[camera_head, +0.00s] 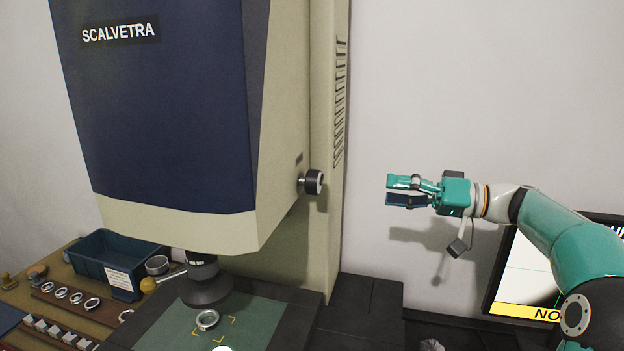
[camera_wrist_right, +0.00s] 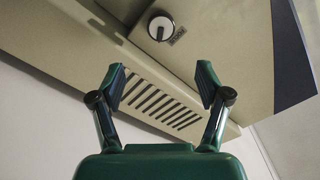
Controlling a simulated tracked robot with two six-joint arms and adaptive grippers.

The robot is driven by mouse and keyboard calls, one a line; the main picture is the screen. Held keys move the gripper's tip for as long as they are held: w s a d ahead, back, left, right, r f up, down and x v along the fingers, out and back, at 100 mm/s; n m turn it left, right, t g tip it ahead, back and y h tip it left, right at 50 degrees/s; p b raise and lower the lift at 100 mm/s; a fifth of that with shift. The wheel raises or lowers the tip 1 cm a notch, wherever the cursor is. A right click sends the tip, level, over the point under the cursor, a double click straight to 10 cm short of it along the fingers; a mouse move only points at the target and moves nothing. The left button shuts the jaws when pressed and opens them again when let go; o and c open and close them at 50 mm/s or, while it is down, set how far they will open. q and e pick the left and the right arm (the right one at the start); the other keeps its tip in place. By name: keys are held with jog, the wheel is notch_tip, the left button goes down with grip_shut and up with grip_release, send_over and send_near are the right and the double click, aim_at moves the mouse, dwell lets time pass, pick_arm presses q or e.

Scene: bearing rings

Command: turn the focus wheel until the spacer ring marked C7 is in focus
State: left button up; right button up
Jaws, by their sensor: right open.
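The focus wheel (camera_head: 314,182) is a small black knob with a pale end face on the right side of the SCALVETRA machine. It also shows in the right wrist view (camera_wrist_right: 161,28), above and beyond my fingers. My right gripper (camera_head: 387,190) is open and empty, to the right of the wheel and apart from it. Its two fingers (camera_wrist_right: 162,82) stand wide apart in the right wrist view. A metal ring (camera_head: 208,319) lies on the green stage under the lens; I cannot read a mark on it. My left gripper is not in view.
The monitor (camera_head: 530,285) at the right is partly hidden by my right arm; its yellow strip shows "NO". A blue bin (camera_head: 92,262) and several rings (camera_head: 62,293) are on the bench at the left. The space between gripper and wheel is clear.

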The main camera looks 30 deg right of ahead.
aim_at(315, 183)
jog(key=p+x, duration=0.4)
jog(key=x, duration=1.1)
jog(key=shift+w+a, duration=0.15)
jog(key=c, duration=1.1)
jog(key=shift+c, duration=0.3)
